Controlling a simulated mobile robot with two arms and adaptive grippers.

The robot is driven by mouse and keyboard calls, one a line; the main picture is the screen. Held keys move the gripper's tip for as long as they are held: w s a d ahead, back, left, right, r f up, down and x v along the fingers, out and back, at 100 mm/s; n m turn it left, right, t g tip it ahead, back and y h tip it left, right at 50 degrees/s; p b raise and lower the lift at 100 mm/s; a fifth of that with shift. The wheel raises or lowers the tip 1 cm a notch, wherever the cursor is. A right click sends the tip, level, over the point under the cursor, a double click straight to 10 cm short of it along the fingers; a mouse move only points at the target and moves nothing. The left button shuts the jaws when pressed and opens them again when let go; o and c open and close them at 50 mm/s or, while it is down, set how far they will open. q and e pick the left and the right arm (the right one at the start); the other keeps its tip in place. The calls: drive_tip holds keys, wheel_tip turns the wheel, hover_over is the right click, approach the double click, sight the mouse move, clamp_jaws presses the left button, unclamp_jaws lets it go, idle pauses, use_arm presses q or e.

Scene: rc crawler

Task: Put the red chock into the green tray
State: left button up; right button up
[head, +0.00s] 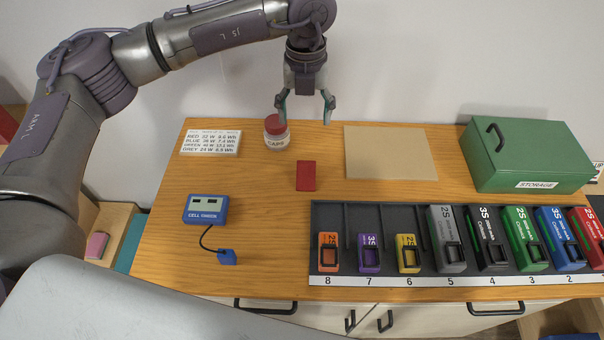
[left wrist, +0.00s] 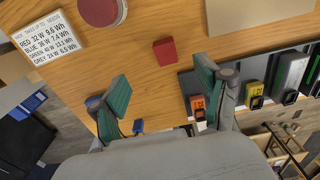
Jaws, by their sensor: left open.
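The red chock (head: 306,176) is a small red block lying on the wooden bench top, right of and in front of the CAPS jar. It also shows in the left wrist view (left wrist: 165,51), beyond and between the fingertips. My left gripper (head: 305,108) hangs open and empty, pointing down behind the chock and apart from it; in the left wrist view its two green-padded fingers (left wrist: 160,88) are spread wide. No green tray is clearly visible. A teal strip (head: 127,246) shows beside the bench's left edge; I cannot tell what it is. My right gripper is not in view.
A CAPS jar (head: 276,134), label card (head: 211,142), tan mat (head: 390,153) and blue cell meter (head: 206,209) with a cabled plug are on the bench. A black rack (head: 335,215) holds several battery packs. A green STORAGE box (head: 525,153) stands back right.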

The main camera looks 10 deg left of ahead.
use_arm(q)
drive_tip(key=p, duration=0.2)
hover_over(306, 161)
wheel_tip(306, 161, down, 8)
drive_tip(key=shift+w+f+p, duration=0.1)
drive_tip(key=shift+f+p, duration=0.4)
drive_tip(key=shift+f, duration=0.05)
wheel_tip(306, 161, down, 4)
drive_tip(key=shift+r+p, duration=0.2)
drive_tip(key=shift+p, duration=0.6)
drive_tip(key=shift+f, duration=0.4)
drive_tip(key=c, duration=1.2)
drive_tip(key=shift+c, duration=1)
